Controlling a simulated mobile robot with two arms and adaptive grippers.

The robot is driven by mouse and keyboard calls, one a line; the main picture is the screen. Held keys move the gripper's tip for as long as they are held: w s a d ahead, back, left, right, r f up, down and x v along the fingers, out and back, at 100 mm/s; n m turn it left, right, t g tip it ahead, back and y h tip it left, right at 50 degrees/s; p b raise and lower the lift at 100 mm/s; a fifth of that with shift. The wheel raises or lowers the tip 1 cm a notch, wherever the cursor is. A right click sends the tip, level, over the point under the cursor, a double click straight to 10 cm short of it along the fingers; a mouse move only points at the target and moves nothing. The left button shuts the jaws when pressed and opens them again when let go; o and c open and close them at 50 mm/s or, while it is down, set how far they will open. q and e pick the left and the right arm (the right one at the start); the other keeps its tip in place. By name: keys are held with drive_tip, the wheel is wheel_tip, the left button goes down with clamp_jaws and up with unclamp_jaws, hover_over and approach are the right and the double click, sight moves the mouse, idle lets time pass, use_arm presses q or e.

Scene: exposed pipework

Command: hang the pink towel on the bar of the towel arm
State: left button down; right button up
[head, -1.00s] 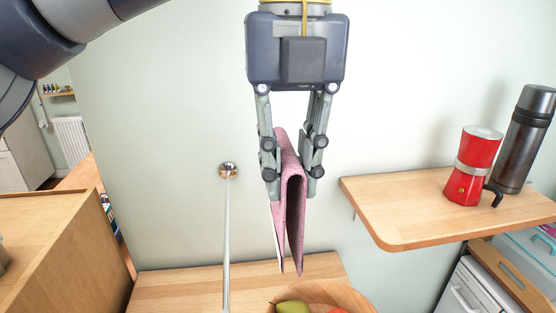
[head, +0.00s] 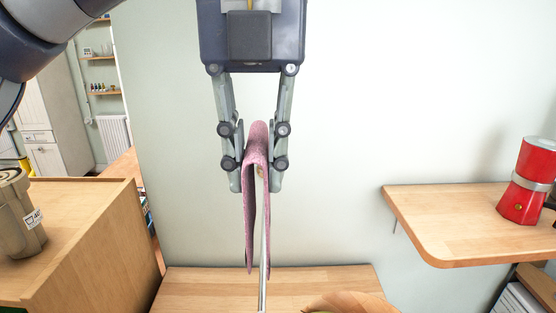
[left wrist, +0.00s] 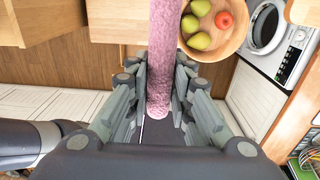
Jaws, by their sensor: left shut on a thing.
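The pink towel (head: 257,135) hangs folded in my left gripper (head: 256,183), its two halves pointing down and a narrow gap between them. My left gripper is shut on its upper part. The towel arm's pale metal bar (head: 263,285) shows below and between the halves, in line with the gap. The bar's wall mount is hidden behind the towel. I cannot tell whether the fold touches the bar. In the left wrist view the towel (left wrist: 162,60) is a long pink strip between the fingers, and the bar cannot be made out. My right gripper is not in view.
A wooden shelf (head: 455,225) with a red moka pot (head: 527,180) is on the right. A wooden cabinet (head: 85,225) with a canister (head: 20,215) is on the left. A wooden counter (head: 200,285) lies below, with a fruit bowl (left wrist: 229,45). The wall beside the gripper is clear.

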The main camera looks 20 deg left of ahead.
use_arm(q)
drive_tip(key=shift+s+f, duration=0.1)
drive_tip(key=shift+f, duration=0.55)
drive_tip(key=b, duration=0.4)
hover_over(263, 275)
wheel_tip(263, 275, down, 5)
wheel_tip(263, 275, down, 4)
drive_tip(key=b, duration=0.4)
drive_tip(key=shift+f, duration=0.2)
wheel_tip(263, 275, down, 6)
drive_tip(key=b, duration=0.4)
drive_tip(key=shift+r+b, duration=0.1)
drive_tip(key=shift+b, duration=0.3)
drive_tip(key=shift+f+b, duration=0.35)
drive_tip(key=shift+f, duration=0.05)
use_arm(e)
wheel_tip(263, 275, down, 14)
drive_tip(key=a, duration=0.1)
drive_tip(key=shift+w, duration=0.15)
